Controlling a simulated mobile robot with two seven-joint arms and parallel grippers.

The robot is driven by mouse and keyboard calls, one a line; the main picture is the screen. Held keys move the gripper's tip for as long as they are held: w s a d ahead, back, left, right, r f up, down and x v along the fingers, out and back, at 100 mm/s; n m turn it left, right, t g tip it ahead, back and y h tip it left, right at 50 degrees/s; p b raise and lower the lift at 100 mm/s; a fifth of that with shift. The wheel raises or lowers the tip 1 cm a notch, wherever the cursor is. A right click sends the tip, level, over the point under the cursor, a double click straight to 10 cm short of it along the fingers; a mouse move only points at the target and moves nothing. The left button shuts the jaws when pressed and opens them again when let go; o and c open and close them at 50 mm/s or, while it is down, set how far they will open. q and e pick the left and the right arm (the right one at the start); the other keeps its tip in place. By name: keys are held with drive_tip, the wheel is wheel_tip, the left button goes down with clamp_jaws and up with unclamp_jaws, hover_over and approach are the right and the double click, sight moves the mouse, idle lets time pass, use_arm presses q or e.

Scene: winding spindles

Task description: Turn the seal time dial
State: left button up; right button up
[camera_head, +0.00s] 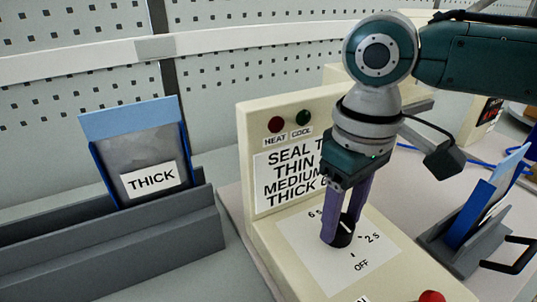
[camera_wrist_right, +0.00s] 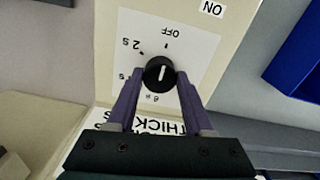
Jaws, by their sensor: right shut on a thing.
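The seal time dial (camera_wrist_right: 154,82) is a small black round knob with a white line, on a white scale plate (camera_head: 318,262) on top of the cream sealer. In the right wrist view the white line lies roughly along the direction of the OFF mark. The scale shows OFF and several second marks, some partly hidden. My right gripper (camera_head: 342,238) points down with its purple fingers on either side of the dial, shut on it. In the right wrist view, its fingers (camera_wrist_right: 158,84) flank the knob. My left gripper is not in view.
The sealer's upright panel (camera_head: 246,150) carries a red HEAT lamp (camera_head: 275,125), a green COOL lamp (camera_head: 303,117) and a seal time sign, partly hidden by my arm. A red button (camera_head: 431,297) is at the front. A THICK pouch (camera_head: 140,150) stands in a grey rack (camera_head: 110,250) at left.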

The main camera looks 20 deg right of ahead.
clamp_jaws()
drive_tip(key=shift+r, duration=0.1)
